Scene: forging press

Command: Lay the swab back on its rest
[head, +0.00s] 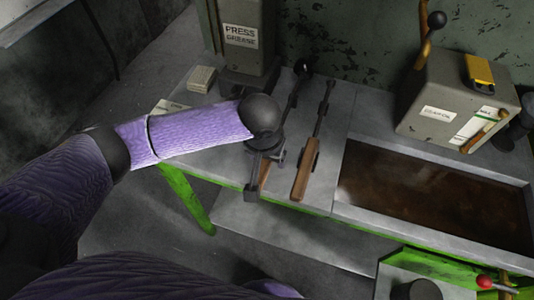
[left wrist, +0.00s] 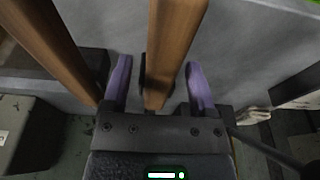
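The swab (head: 301,69), a long dark rod with a dark rounded head, lies along the bench under my left gripper. Its wooden handle end (head: 263,175) shows below the gripper. My left gripper (head: 264,154) is over the handle. In the left wrist view a wooden handle (left wrist: 173,45), which I take as the swab's, passes between the two purple fingers (left wrist: 160,88), with a gap on each side. A small dark piece beside the handle may be part of a rest; contact with it cannot be told. My right gripper is not in view.
A second wooden-handled tool (head: 306,168) lies close to the right; its handle shows in the left wrist view (left wrist: 58,45). A brown-filled trough (head: 430,190) is further right. A grey box (head: 455,95) and a press grease container (head: 242,38) stand behind.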

